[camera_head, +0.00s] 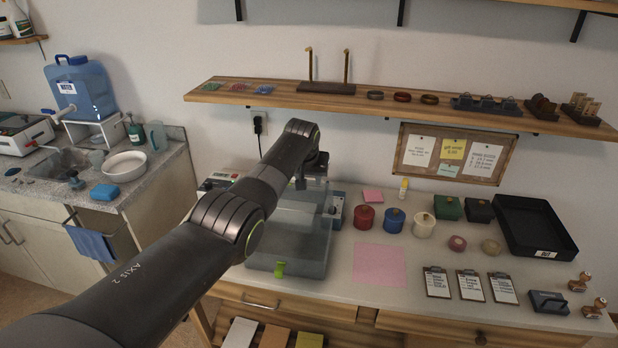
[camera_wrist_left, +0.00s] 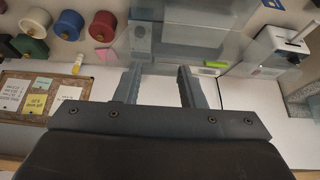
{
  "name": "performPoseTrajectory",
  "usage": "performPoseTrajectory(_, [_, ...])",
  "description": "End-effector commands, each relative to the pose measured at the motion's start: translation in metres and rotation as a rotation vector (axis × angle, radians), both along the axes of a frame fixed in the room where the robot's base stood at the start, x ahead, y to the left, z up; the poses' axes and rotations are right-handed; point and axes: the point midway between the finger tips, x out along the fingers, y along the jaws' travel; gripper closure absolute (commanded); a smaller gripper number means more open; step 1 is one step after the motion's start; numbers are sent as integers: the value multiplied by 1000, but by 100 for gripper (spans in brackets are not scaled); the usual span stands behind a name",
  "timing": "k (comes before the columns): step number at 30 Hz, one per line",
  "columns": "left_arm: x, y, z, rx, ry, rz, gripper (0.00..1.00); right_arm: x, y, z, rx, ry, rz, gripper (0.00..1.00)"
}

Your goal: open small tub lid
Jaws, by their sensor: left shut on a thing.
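A translucent grey tub (camera_head: 300,264) with a green tab (camera_head: 279,269) on its front stands on the workbench, left of the round pots. A clear panel that looks like its lid (camera_head: 300,212) shows above it under my left wrist. My left gripper (camera_wrist_left: 158,76) is beyond the tub, near the wall; its fingers are mostly hidden by my arm in the head view. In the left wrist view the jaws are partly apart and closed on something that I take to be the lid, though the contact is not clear. My right gripper is not in view.
Red (camera_head: 364,218), blue (camera_head: 394,220) and cream (camera_head: 423,224) pots stand right of the tub. A grey device with a knob (camera_head: 333,211) is close to the tub. A wooden shelf (camera_head: 420,104) runs above. A pink sheet (camera_head: 380,265) lies in front.

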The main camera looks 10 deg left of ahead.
Motion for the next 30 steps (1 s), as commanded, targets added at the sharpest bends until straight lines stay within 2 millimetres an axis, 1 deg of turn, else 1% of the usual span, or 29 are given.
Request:
performPoseTrajectory(2, [1, 0, 1, 0, -3, 0, 100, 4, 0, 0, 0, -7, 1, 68])
performPoseTrajectory(11, [1, 0, 2, 0, -3, 0, 100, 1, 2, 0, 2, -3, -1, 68])
performPoseTrajectory(12, [1, 0, 2, 0, -3, 0, 63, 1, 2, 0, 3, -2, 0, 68])
performPoseTrajectory(17, [0, 0, 1, 0, -2, 0, 42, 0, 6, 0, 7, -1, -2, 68])
performPoseTrajectory(25, [0, 0, 1, 0, -1, 0, 42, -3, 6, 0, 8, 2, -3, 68])
performPoseTrajectory(30, [-1, 0, 5, -1, -2, 0, 42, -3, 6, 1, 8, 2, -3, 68])
